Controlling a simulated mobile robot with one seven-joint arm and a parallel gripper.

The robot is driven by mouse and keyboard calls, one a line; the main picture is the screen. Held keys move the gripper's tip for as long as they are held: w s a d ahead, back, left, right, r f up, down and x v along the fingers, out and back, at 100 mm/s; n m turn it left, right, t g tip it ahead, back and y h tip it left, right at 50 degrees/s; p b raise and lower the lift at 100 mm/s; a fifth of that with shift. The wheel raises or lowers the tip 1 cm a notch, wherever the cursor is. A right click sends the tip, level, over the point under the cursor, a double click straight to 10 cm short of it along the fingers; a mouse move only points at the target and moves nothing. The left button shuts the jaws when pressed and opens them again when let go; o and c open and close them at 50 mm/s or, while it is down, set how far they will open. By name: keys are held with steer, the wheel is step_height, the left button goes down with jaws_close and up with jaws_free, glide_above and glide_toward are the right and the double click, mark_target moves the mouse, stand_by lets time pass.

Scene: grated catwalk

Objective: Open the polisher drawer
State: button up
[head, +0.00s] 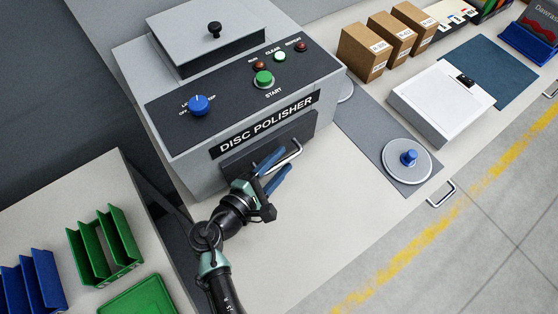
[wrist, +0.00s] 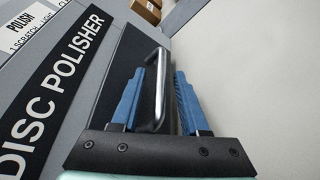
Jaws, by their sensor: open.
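The disc polisher (head: 184,150) is a grey machine on the bench in the head view. Its dark drawer front (head: 240,148) is below the "DISC POLISHER" label and looks closed. A silver bar handle (head: 290,153) stands out from it. My gripper (head: 277,168) is open at the handle, with blue fingers. The label also shows at left in the wrist view (wrist: 50,95).
Bare bench top (head: 300,220) lies in front of the drawer. To the right are a round disc with a blue knob (head: 408,165), a white box (head: 440,100) and brown cartons (head: 362,55). Green racks (head: 105,247) and blue racks (head: 35,283) stand at lower left.

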steer(key=shift+c, duration=0.2)
jaws_close()
stand_by(1.2)
